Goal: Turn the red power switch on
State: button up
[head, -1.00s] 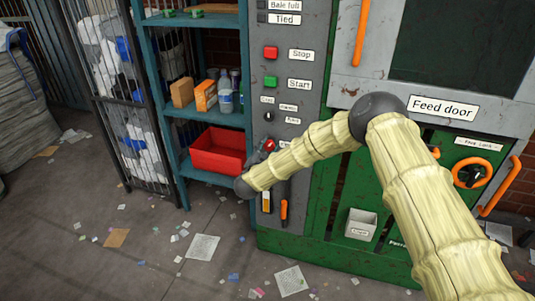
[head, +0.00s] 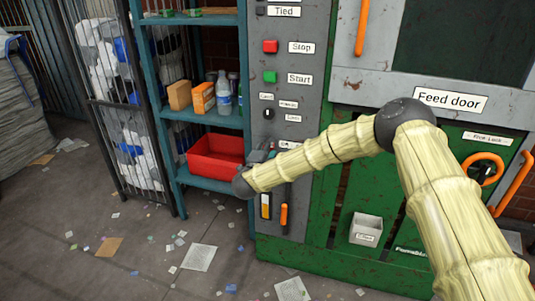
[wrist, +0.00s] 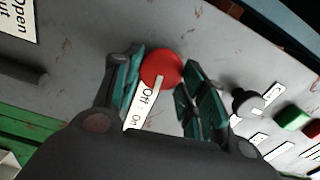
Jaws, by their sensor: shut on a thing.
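The red power switch (wrist: 161,68) is a round red knob on the grey control panel (head: 292,100). In the wrist view it sits between the two teal-padded fingers of my gripper (wrist: 163,64), which is shut on it. A white "Off / On" label (wrist: 141,104) lies beside the knob, partly covered by the left finger. In the head view my gripper (head: 262,156) is at the lower left part of the panel, and the knob is hidden behind it.
A red bin (head: 214,158) stands on the teal shelf just left of my gripper. Green (head: 270,77) and red (head: 271,46) buttons are higher on the panel.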

jog(key=shift+f+m+b, duration=0.1)
jog(key=shift+m+b, duration=0.2)
jog(key=shift+m, duration=0.2)
jog(key=o, duration=1)
jog(key=shift+s, duration=0.15)
jog(key=v, duration=1.1)
jog(key=shift+s+a, duration=0.15)
jog(key=shift+s, duration=0.15)
